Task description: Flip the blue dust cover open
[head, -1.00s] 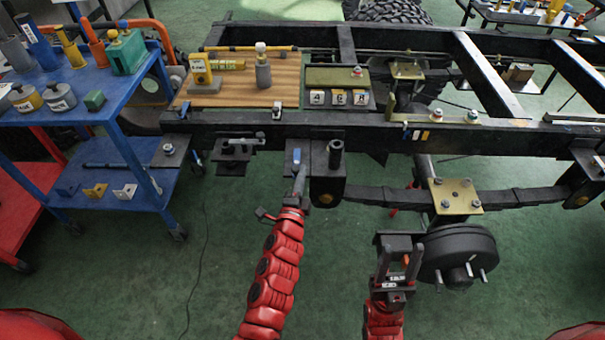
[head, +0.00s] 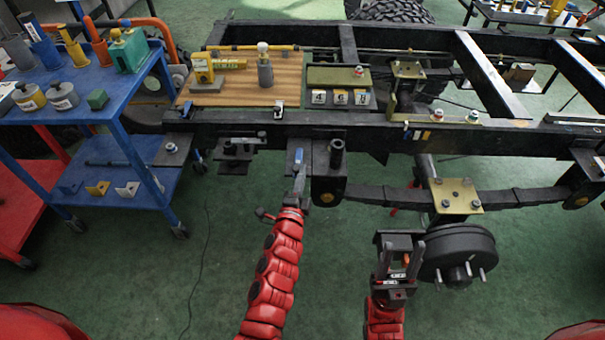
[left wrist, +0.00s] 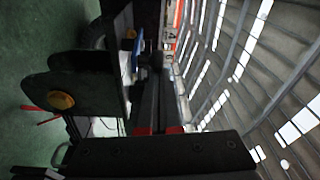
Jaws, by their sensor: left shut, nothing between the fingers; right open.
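The blue dust cover (head: 298,155) is a small upright blue piece at the near side of the black chassis rail. It also shows as a blue sliver in the left wrist view (left wrist: 137,50). My left gripper (head: 300,174) is shut and empty, with its tips just below and close to the cover. In the left wrist view its dark fingers (left wrist: 153,72) lie right beside the blue piece; I cannot tell whether they touch it. My right gripper (head: 403,256) is open and empty, pointing up near the brake drum, well away from the cover.
A black bracket (head: 328,172) with an upright post stands just right of the left gripper. The chassis rail (head: 225,138) runs behind. A black drum (head: 458,248) is beside the right gripper. A blue cart (head: 112,110) stands at the left. The green floor in front is clear.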

